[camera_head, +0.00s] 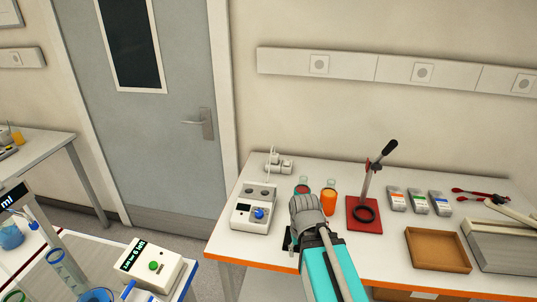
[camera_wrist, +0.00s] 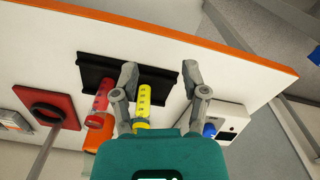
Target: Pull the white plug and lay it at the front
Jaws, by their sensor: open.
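A white plug (camera_head: 273,158) stands upright with its pale cord at a white socket block (camera_head: 287,166), at the back left of the table in the head view. I cannot make it out in the wrist view. My gripper (camera_head: 303,203) is over the table, in front of the plug and to its right, apart from it. In the wrist view my gripper (camera_wrist: 159,72) has its fingers spread, above the black holder (camera_wrist: 160,80) near the table's front edge. A yellow marked tube (camera_wrist: 143,106) shows between the fingers, closer to the left one; I see no grip on it.
A white device with a blue knob (camera_head: 259,213) stands left of my gripper. A red tube (camera_wrist: 100,102) and orange bottle (camera_head: 328,201) are close by. Farther right are a red-based press (camera_head: 364,222), several packets and a brown tray (camera_head: 437,250). The front-left corner is bare.

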